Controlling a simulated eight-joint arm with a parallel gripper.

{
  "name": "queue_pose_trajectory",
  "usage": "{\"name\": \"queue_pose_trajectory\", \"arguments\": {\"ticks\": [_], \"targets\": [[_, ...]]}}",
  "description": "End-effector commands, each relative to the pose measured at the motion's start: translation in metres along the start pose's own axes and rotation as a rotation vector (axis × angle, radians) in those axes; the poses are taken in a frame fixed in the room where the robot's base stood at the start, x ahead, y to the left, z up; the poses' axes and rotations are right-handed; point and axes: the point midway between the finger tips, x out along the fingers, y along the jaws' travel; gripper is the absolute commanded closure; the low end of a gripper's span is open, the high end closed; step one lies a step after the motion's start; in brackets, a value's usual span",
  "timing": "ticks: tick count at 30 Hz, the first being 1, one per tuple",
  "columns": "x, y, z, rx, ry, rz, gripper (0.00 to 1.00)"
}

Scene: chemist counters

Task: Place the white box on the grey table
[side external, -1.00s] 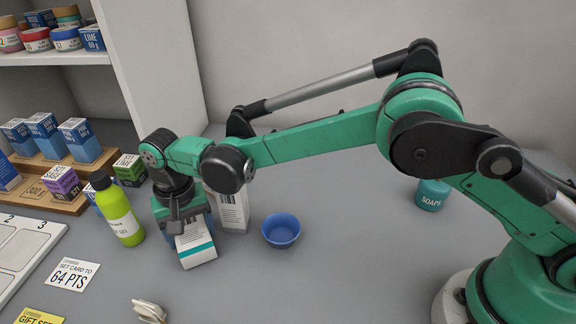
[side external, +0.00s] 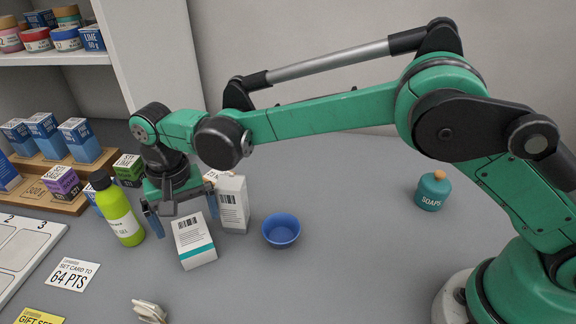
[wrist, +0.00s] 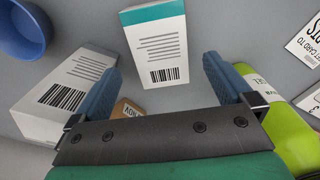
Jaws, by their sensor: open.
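A white box with a teal band (side external: 196,246) stands on the grey table (side external: 330,270); its barcode side shows. In the wrist view this box (wrist: 157,45) is just beyond and between my fingertips. A second white box (side external: 233,212) with a barcode stands behind and to the right of it, and it also shows in the wrist view (wrist: 72,82) to the left of my left-hand finger. My gripper (side external: 182,210) is open, its two blue fingers apart, above and behind the teal-banded box. Nothing shows held between the fingers.
A lime-green bottle (side external: 120,215) stands close on the left of my gripper. A blue bowl (side external: 281,231) is to the right of the boxes. A teal soap bottle (side external: 432,192) stands farther right. Price cards (side external: 73,274) lie at left front.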

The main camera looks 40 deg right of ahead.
Motion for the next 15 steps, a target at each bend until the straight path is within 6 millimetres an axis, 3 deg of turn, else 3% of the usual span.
{"name": "queue_pose_trajectory", "arguments": {"ticks": [6, 15], "targets": [[-0.05, 0.001, 0.001, 0.0, 0.0, 0.0, 0.0], [-0.083, 0.004, 0.0, -0.001, 0.006, -0.005, 0.0]]}}
